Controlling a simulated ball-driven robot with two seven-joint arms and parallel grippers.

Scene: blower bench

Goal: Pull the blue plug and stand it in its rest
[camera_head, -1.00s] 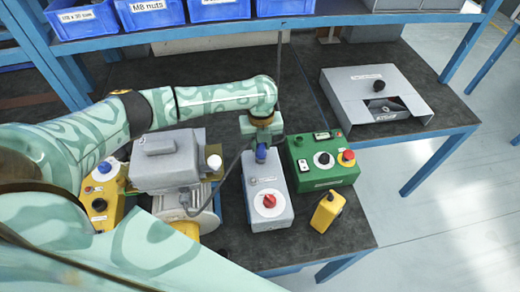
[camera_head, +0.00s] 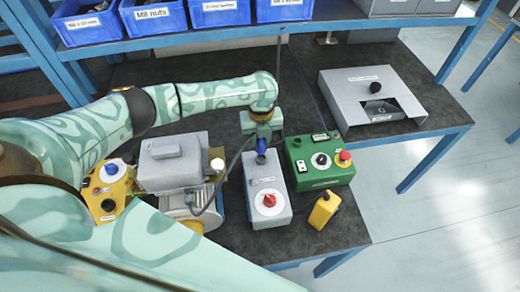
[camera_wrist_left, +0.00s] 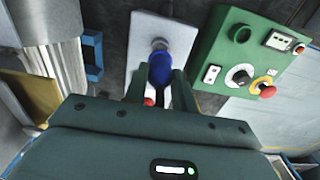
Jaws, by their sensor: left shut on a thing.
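The blue plug (camera_head: 261,152) is upright at the back end of a pale grey box with a red knob (camera_head: 280,201). It also shows in the left wrist view (camera_wrist_left: 161,72). My left gripper (camera_head: 261,138) comes from above and is shut on the plug; its fingers (camera_wrist_left: 161,92) lie on either side of it. A round grey fitting (camera_wrist_left: 159,44) shows just beyond the plug on the box. I cannot tell whether the plug is seated or lifted. No rest for the plug can be made out clearly. My right gripper is not in view.
A grey blower (camera_head: 172,165) with a dark cable stands left of the box. A grey housing (camera_head: 345,95) is at the back right. Blue bins (camera_head: 152,14) line the shelf above.

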